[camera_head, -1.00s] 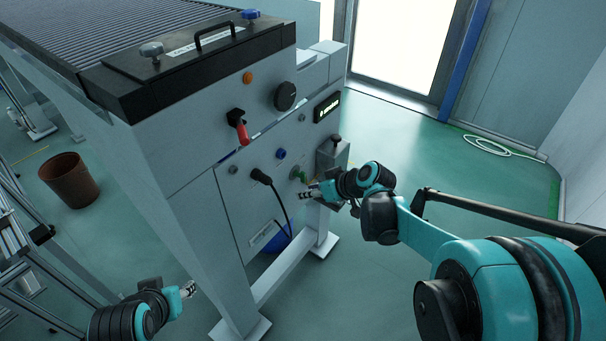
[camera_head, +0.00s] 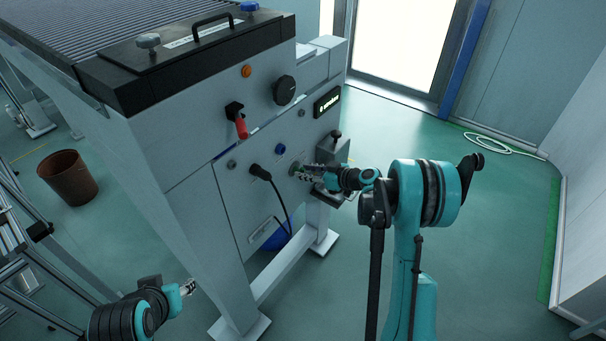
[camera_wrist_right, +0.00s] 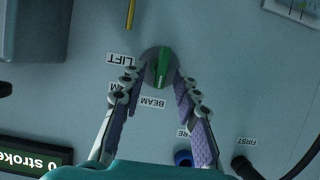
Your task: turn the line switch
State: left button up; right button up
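A small green-handled rotary knob (camera_wrist_right: 161,68) on a dark round base sits on the grey panel, amid labels reading LIFT and BEAM. I cannot read a label naming it the line switch. In the right wrist view my right gripper (camera_wrist_right: 160,76) has its two fingers apart, one on each side of the knob; the green handle shows between the tips, and contact is unclear. In the head view this gripper (camera_head: 302,172) is at the panel's lower right and largely covers the knob. My left gripper (camera_head: 188,287) is low at the left, away from the panel; its fingers are too small to judge.
The panel also carries a red-handled lever (camera_head: 239,124), a black dial (camera_head: 285,90), an orange lamp (camera_head: 246,71), a blue button (camera_head: 281,149), a plugged black cable (camera_head: 262,173) and a lit display (camera_head: 327,102). A grey box with a lever (camera_head: 337,150) stands close to my right gripper.

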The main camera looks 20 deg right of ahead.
jog(key=shift+x, duration=0.85)
grip_shut()
